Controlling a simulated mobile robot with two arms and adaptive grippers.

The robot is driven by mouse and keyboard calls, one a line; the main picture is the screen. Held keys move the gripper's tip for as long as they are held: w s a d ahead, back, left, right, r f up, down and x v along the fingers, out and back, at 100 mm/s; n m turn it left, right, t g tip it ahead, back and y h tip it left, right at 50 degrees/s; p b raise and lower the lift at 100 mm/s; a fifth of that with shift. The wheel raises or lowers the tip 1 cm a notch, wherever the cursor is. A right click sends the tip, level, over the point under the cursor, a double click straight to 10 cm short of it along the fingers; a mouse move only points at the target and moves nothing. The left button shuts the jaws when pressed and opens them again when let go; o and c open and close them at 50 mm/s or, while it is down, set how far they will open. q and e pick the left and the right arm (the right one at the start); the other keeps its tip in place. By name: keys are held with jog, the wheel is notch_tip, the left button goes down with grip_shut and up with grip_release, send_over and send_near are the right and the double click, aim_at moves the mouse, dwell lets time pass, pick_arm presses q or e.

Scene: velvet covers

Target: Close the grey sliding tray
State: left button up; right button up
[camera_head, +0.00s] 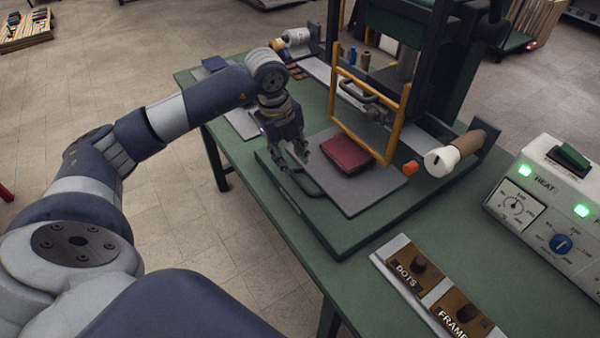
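The grey sliding tray (364,192) is a flat plate on a green base, slid out toward the near left from the press. A dark bar handle (312,188) sits at its left edge. A dark red velvet cover (347,153) lies on the tray, near its middle. My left gripper (293,163) points down just above the handle, with its fingers apart. I cannot tell whether the fingers touch the handle. My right gripper is not in view.
A yellow guard frame (335,92) stands upright behind the velvet cover. An orange knob (410,167) and a white-ended roller (440,160) are to the right. A HEAT control box (545,205) and a DOTS/FRAME stamp holder (380,257) occupy the green table's right and front.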

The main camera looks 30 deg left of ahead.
aim_at(298, 180)
pick_arm(q)
jog(key=f, duration=0.2)
jog(key=w+f+p, duration=0.1)
jog(key=f, duration=0.5)
jog(key=shift+w+d, duration=0.25)
jog(key=shift+d, duration=0.1)
grip_shut()
